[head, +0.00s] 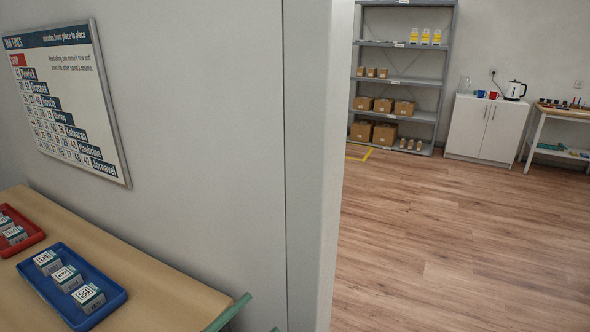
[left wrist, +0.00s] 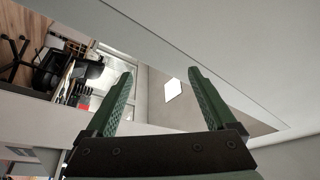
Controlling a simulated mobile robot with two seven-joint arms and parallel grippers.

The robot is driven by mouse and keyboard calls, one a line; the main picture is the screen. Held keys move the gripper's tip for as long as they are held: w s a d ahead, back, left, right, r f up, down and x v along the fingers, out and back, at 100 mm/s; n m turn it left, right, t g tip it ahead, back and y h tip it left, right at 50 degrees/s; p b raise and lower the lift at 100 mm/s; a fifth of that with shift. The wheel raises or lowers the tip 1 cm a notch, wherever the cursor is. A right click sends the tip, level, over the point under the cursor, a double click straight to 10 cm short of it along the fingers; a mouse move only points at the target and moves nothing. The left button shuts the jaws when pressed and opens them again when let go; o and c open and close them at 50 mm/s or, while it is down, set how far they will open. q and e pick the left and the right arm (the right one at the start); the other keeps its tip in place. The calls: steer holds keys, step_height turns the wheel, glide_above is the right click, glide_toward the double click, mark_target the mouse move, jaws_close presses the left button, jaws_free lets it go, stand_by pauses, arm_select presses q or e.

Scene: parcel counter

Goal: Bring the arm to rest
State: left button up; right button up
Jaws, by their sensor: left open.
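My left gripper (head: 250,322) shows only in part at the bottom edge of the head view, where its green fingertips stand in front of the wall by the counter's end. In the left wrist view the two green fingers of my left gripper (left wrist: 161,95) are wide apart with nothing between them. The fingers touch nothing that I can see. My right gripper is in neither view.
A wooden counter (head: 165,300) at lower left bears a blue tray (head: 112,308) and a red tray (head: 31,240), both with small boxes. A wall (head: 225,120) rises behind it. Right of the wall's edge, the wooden floor (head: 450,230) is clear. Shelving (head: 447,75) and a white cabinet (head: 482,130) stand far back.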

arm_select(q)
steer(key=s+a+f+n+g+y, duration=0.1)
steer(key=s+a+f+n+y, duration=0.2)
steer(key=f, duration=0.5)
steer(key=s+a+f+n+g+y+p, duration=0.1)
steer(key=s+a+f+n+g+y, duration=0.1)
steer(key=s+f+n+y, duration=0.3)
steer(key=s+a+f+n+g+y+p, duration=0.1)
steer(key=s+a+f+n+y, duration=0.3)
steer(key=s+f+n, duration=0.4)
step_height(320, 180, down, 3)
steer(key=shift+r+n+g, duration=0.2)
steer(key=shift+n+g, duration=0.1)
steer(key=shift+g, duration=0.4)
steer(key=shift+s+a, duration=0.1)
